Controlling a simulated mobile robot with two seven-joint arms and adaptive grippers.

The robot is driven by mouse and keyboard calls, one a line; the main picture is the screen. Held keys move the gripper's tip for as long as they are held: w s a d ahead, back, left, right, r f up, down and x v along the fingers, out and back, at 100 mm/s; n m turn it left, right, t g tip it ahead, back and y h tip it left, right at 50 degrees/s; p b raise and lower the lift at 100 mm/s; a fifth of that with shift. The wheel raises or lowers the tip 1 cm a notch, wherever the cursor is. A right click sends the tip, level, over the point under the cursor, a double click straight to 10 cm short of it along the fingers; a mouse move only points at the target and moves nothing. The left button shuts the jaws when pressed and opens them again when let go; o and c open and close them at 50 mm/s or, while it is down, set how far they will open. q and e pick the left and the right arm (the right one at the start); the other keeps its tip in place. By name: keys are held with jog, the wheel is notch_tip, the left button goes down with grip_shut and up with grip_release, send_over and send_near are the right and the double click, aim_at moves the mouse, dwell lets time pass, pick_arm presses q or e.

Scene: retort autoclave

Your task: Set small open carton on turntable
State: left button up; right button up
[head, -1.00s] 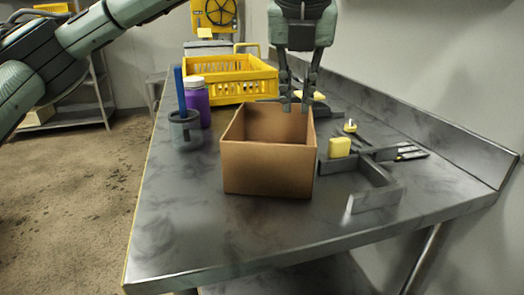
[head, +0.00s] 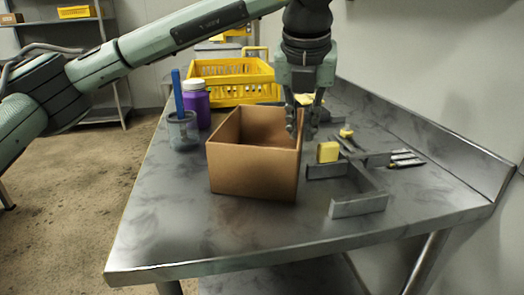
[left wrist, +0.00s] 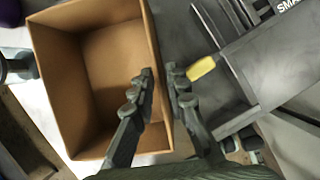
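The small open carton (head: 252,174) is a brown, open-topped box standing upright on the grey metal table. It also shows from above in the left wrist view (left wrist: 105,85), and it looks empty. My left gripper (head: 301,130) points down at the carton's right wall. Its fingers (left wrist: 161,75) stand on either side of that wall, one inside the carton and one outside, with a narrow gap around the wall. I cannot see contact. No turntable can be made out in these frames. My right gripper is out of view.
A grey angular bracket (head: 357,205), a yellow block (head: 328,152) and dark tools (head: 404,160) lie right of the carton. A grey cup (head: 183,131) with a blue stick, a purple bottle (head: 197,101) and a yellow crate (head: 232,92) stand behind. The table's front is clear.

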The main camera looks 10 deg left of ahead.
pick_arm(q)
jog(key=x, duration=0.3)
jog(key=shift+w+f, duration=0.15)
jog(key=shift+f, duration=0.05)
grip_shut()
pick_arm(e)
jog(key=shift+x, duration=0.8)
pick_arm(q)
jog(key=shift+r, duration=0.15)
